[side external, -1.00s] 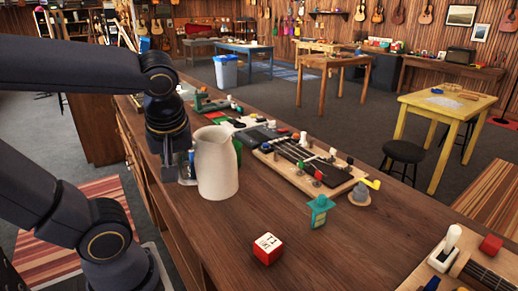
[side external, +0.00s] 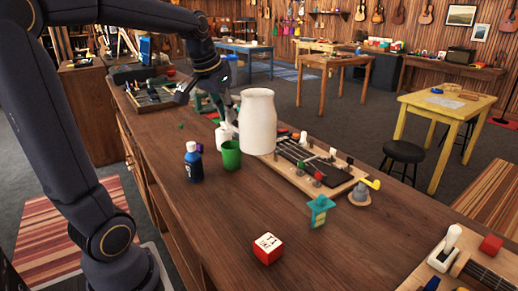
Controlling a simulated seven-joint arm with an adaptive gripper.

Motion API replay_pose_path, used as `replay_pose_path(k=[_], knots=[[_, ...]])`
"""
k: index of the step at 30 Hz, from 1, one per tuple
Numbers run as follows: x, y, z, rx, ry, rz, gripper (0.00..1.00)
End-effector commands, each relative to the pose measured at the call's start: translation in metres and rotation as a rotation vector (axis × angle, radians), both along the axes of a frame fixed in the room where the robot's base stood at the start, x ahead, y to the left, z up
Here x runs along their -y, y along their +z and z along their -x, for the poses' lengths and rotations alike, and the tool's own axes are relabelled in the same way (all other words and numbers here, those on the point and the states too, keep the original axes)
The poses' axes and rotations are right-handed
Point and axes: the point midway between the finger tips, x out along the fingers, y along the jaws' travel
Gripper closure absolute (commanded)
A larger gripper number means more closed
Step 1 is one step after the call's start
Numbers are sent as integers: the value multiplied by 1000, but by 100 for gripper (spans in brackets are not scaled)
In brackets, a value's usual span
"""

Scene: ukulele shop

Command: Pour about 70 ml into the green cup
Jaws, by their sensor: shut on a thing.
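The cream-white pitcher (side external: 258,123) is upright and held up off the bench, in front of the fretboard in the picture. My gripper (side external: 232,108) is shut on it from the left and behind; its fingertips are mostly hidden by the pitcher. The green cup (side external: 231,156) stands upright on the wooden bench, just left of and below the pitcher. The pitcher is not tilted, and no stream shows. The contents of both cannot be seen.
A dark blue bottle (side external: 193,163) stands left of the cup, and a white bottle (side external: 224,135) stands behind it. A guitar neck on a board (side external: 310,166), a teal stand (side external: 320,210) and a red-white block (side external: 268,248) lie to the right.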

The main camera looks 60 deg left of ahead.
Motion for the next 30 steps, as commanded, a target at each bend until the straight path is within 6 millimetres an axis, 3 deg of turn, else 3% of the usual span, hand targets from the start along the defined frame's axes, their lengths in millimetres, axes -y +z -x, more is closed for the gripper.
replay_pose_path(k=[1, 7, 15, 21, 30], knots=[[-23, 0, -5, 0, 11, 0, 100], [-105, -8, -7, -1, 59, -3, 100], [-202, -32, 25, -3, 215, -4, 100], [-248, -56, 63, -3, 351, -5, 100], [-274, -80, 101, -3, 448, -8, 100]])
